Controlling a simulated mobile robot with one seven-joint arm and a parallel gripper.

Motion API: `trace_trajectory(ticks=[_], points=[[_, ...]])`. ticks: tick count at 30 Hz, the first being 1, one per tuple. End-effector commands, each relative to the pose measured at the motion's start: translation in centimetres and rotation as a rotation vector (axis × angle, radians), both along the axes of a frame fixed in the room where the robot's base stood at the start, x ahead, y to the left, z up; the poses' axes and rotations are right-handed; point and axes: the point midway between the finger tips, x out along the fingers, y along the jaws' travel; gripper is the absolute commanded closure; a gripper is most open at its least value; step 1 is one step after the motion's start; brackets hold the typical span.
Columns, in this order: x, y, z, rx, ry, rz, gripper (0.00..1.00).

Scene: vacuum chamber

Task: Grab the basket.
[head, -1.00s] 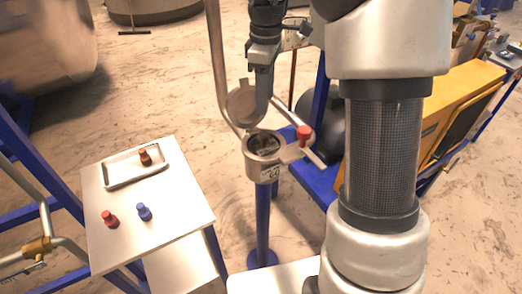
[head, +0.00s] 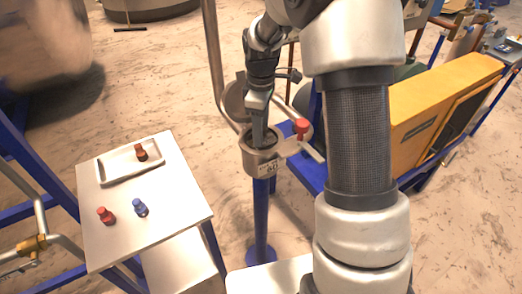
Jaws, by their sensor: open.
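A small metal chamber (head: 262,166) stands on a blue post with its round lid (head: 235,100) swung up behind it. My gripper (head: 259,140) points down into the mouth of the chamber. Its fingertips are at or just below the rim, and the gap between them is hard to see. The basket is not clearly visible; the gripper covers most of the chamber's opening, and I cannot tell whether the fingers touch anything inside.
A red-knobbed clamp handle (head: 301,127) sticks out at the chamber's right. At left, a small table (head: 177,217) carries a white tray (head: 116,178) with a dark red bottle, plus a red bottle (head: 105,215) and a blue bottle (head: 140,207). A yellow cabinet (head: 440,100) stands at right.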

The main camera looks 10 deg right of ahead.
Motion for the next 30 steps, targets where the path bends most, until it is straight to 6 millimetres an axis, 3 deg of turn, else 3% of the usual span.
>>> trace_trajectory(ticks=[5, 14, 30], points=[[0.0, 0.0, 0.0, 0.000, -0.001, 0.000, 0.54], [0.0, 0.0, 0.0, 0.000, -0.001, 0.000, 1.00], [0.2, 0.0, 1.1, 0.000, -0.006, 0.000, 1.00]])
